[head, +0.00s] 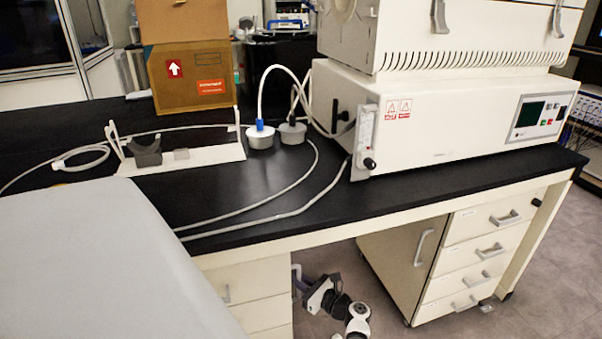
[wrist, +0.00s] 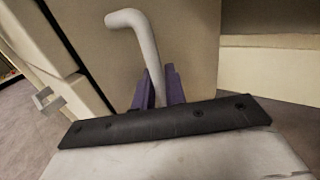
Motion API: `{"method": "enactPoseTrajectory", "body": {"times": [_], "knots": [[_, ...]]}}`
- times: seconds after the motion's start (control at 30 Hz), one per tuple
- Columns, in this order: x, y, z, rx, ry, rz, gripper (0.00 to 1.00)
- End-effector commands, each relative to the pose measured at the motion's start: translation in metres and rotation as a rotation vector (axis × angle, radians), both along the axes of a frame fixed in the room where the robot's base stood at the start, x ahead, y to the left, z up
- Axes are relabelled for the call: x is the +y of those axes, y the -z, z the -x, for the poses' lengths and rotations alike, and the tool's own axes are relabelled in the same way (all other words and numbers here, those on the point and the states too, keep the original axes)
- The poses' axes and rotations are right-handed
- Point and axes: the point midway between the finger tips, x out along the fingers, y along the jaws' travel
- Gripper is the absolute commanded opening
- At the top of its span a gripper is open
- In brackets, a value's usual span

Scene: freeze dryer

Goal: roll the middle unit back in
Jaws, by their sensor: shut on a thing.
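In the wrist view, my gripper (wrist: 160,72) has its purple fingers shut on the lower part of a pale bent bar handle (wrist: 140,35). In the head view, my gripper (head: 299,284) is low under the bench, beside the right edge of the cream drawer unit (head: 262,310).
Cream drawers with a grey handle (wrist: 50,103) stand left of the panel in the wrist view. The black bench top (head: 290,200) overhangs my arm. Grey floor (head: 560,260) is open at the right.

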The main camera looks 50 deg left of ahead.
Motion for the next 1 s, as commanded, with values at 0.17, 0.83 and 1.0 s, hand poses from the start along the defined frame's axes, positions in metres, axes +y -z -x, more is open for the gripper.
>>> {"method": "enactPoseTrajectory", "body": {"times": [0.17, 0.83, 1.0], "knots": [[0.004, -0.003, -0.003, -0.004, 0.009, -0.001, 0.0], [-0.003, -0.002, -0.004, -0.003, 0.007, -0.001, 0.19], [-0.03, -0.002, -0.009, -0.002, 0.009, 0.0, 0.19]]}}
